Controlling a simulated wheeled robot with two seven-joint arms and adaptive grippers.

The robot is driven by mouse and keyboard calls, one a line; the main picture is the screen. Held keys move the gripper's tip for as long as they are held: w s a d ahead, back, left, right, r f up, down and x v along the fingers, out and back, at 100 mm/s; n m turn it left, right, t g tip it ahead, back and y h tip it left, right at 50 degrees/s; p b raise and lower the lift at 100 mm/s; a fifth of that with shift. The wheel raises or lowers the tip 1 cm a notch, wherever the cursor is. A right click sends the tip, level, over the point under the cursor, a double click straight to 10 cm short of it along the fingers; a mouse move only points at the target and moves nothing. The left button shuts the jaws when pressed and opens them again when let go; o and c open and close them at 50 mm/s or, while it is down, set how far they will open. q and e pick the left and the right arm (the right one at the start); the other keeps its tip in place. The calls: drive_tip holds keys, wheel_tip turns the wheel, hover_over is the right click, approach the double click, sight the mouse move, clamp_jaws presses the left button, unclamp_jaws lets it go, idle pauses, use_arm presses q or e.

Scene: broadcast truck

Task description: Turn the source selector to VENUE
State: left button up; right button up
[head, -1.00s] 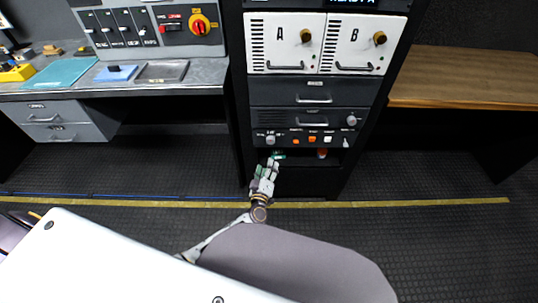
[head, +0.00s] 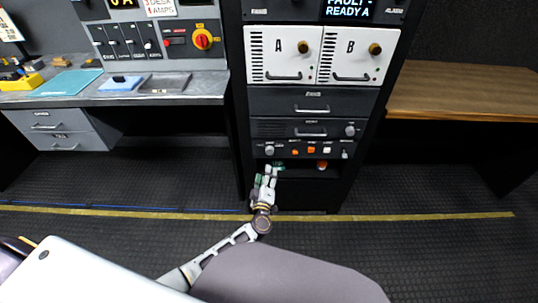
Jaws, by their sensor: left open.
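The black equipment rack (head: 239,120) stands in the middle of the head view. Its lower control panel (head: 310,153) carries a light round knob (head: 270,150) at the left, several orange and white buttons in the middle, and a small toggle at the right. Another light knob (head: 350,131) sits on the panel above. The labels are too small to read, so I cannot tell which control is the source selector. My left gripper (head: 267,174) is open, just below the left knob in the picture, in front of the dark opening under the panel. My right gripper is not in view.
White A and B modules (head: 283,55) with handles are higher in the rack, under a display reading "FAULT - READY A" (head: 350,8). A grey desk (head: 205,88) with a red-yellow rotary switch (head: 203,40) is left. A wooden worktop (head: 465,85) is right. Bare floor lies in front.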

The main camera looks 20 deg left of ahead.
sight(269, 152)
use_arm(q)
drive_tip(key=shift+w+a+b, duration=0.25)
drive_tip(key=shift+w+b, duration=0.1)
drive_tip(key=shift+w, duration=0.95)
drive_tip(key=shift+w+a+b, duration=0.3)
drive_tip(key=shift+w, duration=1.05)
drive_tip(key=shift+w+a+b, duration=0.25)
drive_tip(key=shift+w+b, duration=0.1)
drive_tip(key=shift+w, duration=0.95)
drive_tip(key=shift+w+a, duration=0.15)
drive_tip(key=shift+w, duration=0.55)
drive_tip(key=shift+w+a+b, duration=0.1)
drive_tip(key=shift+w+b, duration=0.35)
drive_tip(key=shift+w, duration=0.25)
drive_tip(key=shift+w+a+b, duration=0.2)
drive_tip(key=shift+w+b, duration=0.1)
drive_tip(key=shift+w, duration=0.7)
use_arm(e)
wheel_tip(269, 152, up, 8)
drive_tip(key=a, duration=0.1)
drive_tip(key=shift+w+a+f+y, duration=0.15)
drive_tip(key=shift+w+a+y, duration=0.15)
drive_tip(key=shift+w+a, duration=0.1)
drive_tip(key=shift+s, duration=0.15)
use_arm(q)
drive_tip(key=shift+c, duration=0.3)
